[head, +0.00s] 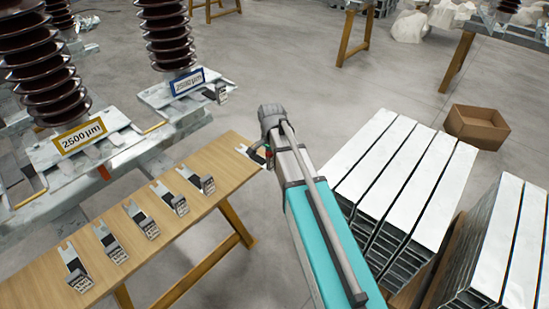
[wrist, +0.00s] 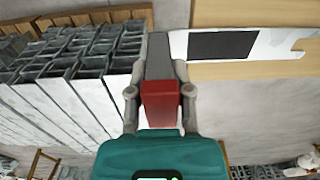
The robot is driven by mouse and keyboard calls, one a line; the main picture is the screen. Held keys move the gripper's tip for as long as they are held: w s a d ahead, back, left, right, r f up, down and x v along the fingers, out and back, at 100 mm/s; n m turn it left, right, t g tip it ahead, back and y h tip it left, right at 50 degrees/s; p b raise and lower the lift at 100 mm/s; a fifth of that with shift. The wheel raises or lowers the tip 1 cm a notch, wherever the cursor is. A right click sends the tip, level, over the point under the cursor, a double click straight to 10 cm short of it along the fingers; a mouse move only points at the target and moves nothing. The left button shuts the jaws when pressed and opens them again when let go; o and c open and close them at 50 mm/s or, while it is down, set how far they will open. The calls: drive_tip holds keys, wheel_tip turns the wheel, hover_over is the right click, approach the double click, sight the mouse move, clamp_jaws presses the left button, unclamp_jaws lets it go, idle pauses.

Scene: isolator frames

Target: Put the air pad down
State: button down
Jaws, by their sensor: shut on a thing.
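My gripper (wrist: 160,72) is shut on an air pad (wrist: 280,44), a pale forked plate with a black patch. The grey block at the pad's near end lies between my fingers, and a red block shows behind it. In the head view my arm partly hides the gripper (head: 267,153) and the held pad (head: 257,151). The pad is at the far right end of the wooden table (head: 222,172), over its top. I cannot tell whether it touches the wood. Several similar air pads (head: 138,221) lie in a row along the table.
Stacked metal channels (head: 405,165) stand to the right of my arm, with an open cardboard box (head: 477,126) behind them. Brown ribbed insulators on metal bases with a yellow label (head: 79,136) and a blue label (head: 187,82) stand beyond the table. Another pad (head: 222,92) lies by the blue-labelled base.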

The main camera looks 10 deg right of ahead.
drive_tip(key=c, duration=0.5)
unclamp_jaws()
drive_tip(key=shift+c, duration=0.2)
drive_tip(key=shift+r, duration=0.1)
wheel_tip(320, 180, up, 12)
drive_tip(key=p, duration=1.2)
drive_tip(key=shift+s, duration=0.15)
drive_tip(key=shift+s, duration=0.35)
drive_tip(key=s+d+n, duration=0.1)
drive_tip(key=s+n, duration=0.9)
drive_tip(key=s, duration=0.5)
drive_tip(key=shift+n, duration=0.4)
